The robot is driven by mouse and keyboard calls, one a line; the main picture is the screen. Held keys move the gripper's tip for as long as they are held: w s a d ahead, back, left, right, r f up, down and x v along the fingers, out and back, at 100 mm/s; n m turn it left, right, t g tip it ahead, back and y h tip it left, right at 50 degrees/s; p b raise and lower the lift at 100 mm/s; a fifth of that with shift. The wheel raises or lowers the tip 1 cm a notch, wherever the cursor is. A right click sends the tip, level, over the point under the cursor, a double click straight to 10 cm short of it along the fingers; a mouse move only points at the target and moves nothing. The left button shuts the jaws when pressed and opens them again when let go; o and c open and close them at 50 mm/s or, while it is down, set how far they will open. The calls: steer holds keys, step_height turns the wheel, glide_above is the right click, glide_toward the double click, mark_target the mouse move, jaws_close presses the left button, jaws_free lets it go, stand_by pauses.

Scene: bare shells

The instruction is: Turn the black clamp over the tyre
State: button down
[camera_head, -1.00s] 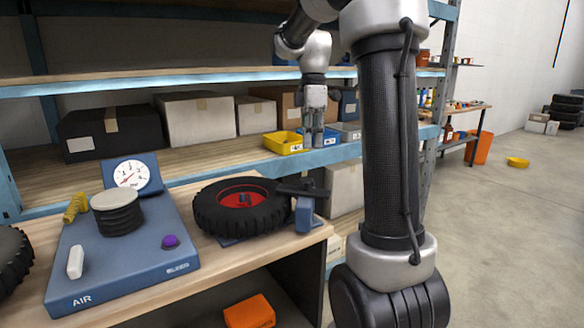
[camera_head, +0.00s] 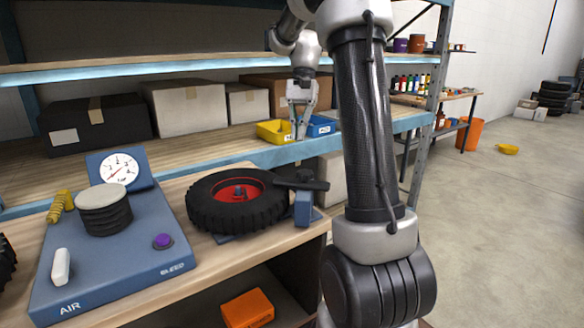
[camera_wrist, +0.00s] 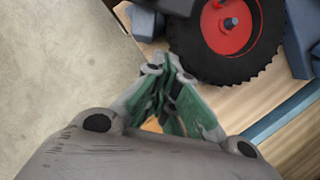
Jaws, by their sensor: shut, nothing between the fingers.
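The black clamp (camera_head: 300,184) is a dark bar on top of a blue post (camera_head: 304,208), at the right side of the tyre. Its left end overlaps the tyre's edge in the head view; I cannot tell whether it lies above the rubber. The tyre (camera_head: 208,209) lies flat on the bench with a red hub (camera_head: 250,189). It also shows in the wrist view (camera_wrist: 258,70), at the top right. My gripper (camera_head: 301,136) is shut and empty, above and apart from the clamp. In the wrist view its green-grey fingers (camera_wrist: 172,62) meet beside the tyre.
Left of the tyre is a blue air station (camera_head: 115,255) with a gauge (camera_head: 119,168) and a purple button (camera_head: 163,241). Behind my gripper, a shelf (camera_head: 190,142) holds boxes, a yellow bin (camera_head: 271,132) and a blue bin (camera_head: 322,125). Open floor (camera_head: 500,230) lies at right.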

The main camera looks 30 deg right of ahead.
steer(key=s+a+f, duration=0.4)
steer(key=a+f, duration=0.1)
steer(key=f, duration=0.2)
steer(key=shift+s+f, duration=0.25)
steer(key=shift+s, duration=0.15)
steer(key=shift+s+a+n, duration=0.3)
steer(key=shift+a+n, duration=0.5)
steer(key=shift+n, duration=0.1)
